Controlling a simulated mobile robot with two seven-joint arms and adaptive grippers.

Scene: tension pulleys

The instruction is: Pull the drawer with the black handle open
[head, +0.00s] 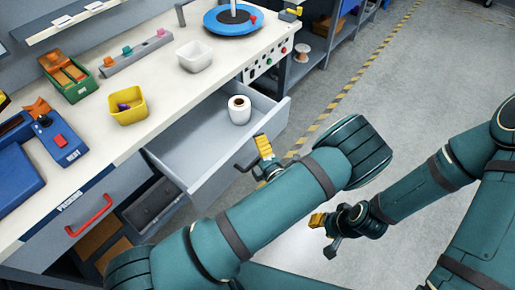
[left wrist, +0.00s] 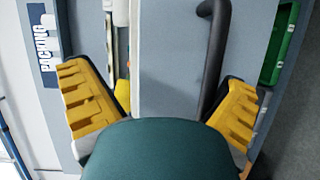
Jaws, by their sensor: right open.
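The drawer (head: 215,144) with the black handle stands out from the white-topped bench, its inside visible. A white roll (head: 239,109) stands in it. The black handle (head: 246,159) is on its front and also shows in the left wrist view (left wrist: 217,50). My left gripper (head: 262,165) is at the drawer front. In the left wrist view its yellow-padded fingers (left wrist: 158,92) are wide apart, with the handle between them, nearer the right finger. Contact cannot be told. My right gripper (head: 325,233) is open and empty above the floor, away from the drawer.
A shut drawer with a red handle (head: 90,216) is at left. The bench top holds a yellow bin (head: 128,105), a white bin (head: 194,57), a green box (head: 68,77) and a blue turntable (head: 222,24). Grey floor (head: 410,85) at right is clear.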

